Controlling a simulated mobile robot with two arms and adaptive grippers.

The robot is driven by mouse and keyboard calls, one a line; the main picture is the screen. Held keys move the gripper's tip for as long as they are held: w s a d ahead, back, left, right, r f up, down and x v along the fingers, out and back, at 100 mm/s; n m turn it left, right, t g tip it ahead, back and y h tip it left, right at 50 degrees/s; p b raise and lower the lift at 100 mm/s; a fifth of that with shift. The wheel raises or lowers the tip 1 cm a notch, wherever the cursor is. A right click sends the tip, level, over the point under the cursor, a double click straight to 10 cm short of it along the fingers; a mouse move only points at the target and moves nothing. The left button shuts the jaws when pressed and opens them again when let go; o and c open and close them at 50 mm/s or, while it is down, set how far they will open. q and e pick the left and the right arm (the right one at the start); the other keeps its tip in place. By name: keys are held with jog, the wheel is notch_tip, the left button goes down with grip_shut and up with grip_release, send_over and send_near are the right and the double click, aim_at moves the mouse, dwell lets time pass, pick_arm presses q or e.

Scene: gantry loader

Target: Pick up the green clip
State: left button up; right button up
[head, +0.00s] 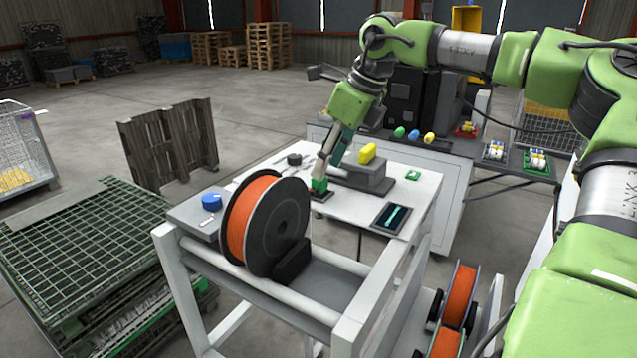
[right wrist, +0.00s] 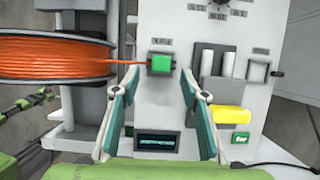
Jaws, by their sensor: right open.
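The green clip (right wrist: 161,64) is a small green block on a dark base on the white worktop. The orange strand from the spool runs to its left side. In the head view the clip (head: 319,185) shows just below my right fingertips and is partly covered by them. My right gripper (right wrist: 160,86) is open and empty, with its two fingers pointing toward the clip, one on each side in the picture. In the head view my right gripper (head: 327,168) comes down from above. Whether a finger touches the clip cannot be told. My left gripper is not in view.
A large orange spool (head: 250,220) stands at the front left of the worktop. A grey block with a yellow piece (head: 367,153) stands right of the clip. A small green button (head: 413,175) and a dark display (head: 391,217) lie further right. A blue knob (head: 211,202) sits at left.

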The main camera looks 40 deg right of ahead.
aim_at(319, 187)
jog(key=shift+p+x, duration=0.8)
jog(key=shift+x, duration=0.1)
jog(key=p+x, duration=0.1)
jog(key=x, duration=0.2)
jog(key=shift+w+p, duration=0.3)
jog(key=shift+w+f, duration=0.15)
jog(key=shift+f, duration=0.25)
jog(key=shift+c, duration=0.8)
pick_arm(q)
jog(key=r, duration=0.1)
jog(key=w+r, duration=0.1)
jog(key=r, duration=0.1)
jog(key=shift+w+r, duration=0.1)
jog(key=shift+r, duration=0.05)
pick_arm(e)
jog(key=shift+r, duration=0.1)
grip_shut()
